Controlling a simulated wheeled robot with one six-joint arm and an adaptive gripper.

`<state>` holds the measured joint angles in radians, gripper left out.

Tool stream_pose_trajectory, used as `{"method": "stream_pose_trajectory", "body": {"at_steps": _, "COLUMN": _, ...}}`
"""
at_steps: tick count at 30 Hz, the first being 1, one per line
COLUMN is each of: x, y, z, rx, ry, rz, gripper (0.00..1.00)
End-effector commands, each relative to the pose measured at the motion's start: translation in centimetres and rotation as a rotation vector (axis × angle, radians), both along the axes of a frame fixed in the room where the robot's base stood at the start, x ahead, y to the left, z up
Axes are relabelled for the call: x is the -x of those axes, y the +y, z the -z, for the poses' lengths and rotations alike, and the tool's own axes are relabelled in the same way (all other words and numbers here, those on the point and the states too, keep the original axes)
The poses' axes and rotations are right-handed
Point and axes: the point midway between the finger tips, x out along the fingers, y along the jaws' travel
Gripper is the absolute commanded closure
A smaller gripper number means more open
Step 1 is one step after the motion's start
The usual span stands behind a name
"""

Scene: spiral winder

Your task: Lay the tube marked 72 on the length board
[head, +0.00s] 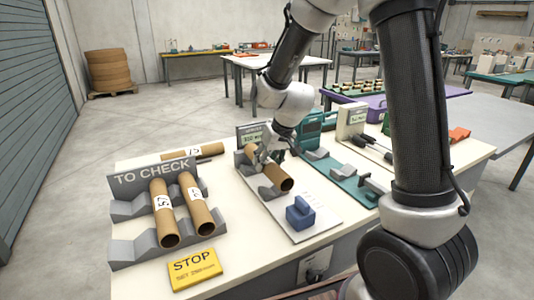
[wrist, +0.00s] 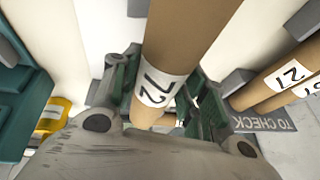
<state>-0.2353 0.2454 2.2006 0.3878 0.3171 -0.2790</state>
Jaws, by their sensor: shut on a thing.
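The tube marked 72 (wrist: 190,40) is brown cardboard with a white label, readable in the wrist view. My gripper (head: 264,158) is shut around it, with one finger on each side of the label. In the head view this tube (head: 279,180) lies slantwise over a pale board (head: 310,215) with grey cradles, a blue block and a display at its back; I take this for the length board. The tube is at the cradles, but I cannot tell whether it rests in them or hangs just above.
A grey "TO CHECK" rack (head: 125,208) holds two labelled tubes (head: 165,215) on the left. Another tube (head: 198,150) lies behind it. A yellow STOP sign (head: 194,268) is in front. A green gauge (head: 345,180) stands to the right. The blue block (head: 300,213) stands near the board's front end.

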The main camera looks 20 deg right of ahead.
Motion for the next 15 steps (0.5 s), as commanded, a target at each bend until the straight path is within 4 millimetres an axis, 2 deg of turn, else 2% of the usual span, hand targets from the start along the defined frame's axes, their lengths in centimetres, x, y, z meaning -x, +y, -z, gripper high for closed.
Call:
{"method": "stream_pose_trajectory", "body": {"at_steps": 6, "x": 0.0, "y": -0.1, "z": 2.6, "rx": 0.001, "ry": 0.002, "rz": 0.001, "gripper": 0.85}}
{"method": "stream_pose_trajectory", "body": {"at_steps": 15, "x": 0.0, "y": 0.0, "z": 4.2, "rx": 0.001, "ry": 0.000, "rz": 0.000, "gripper": 0.85}}
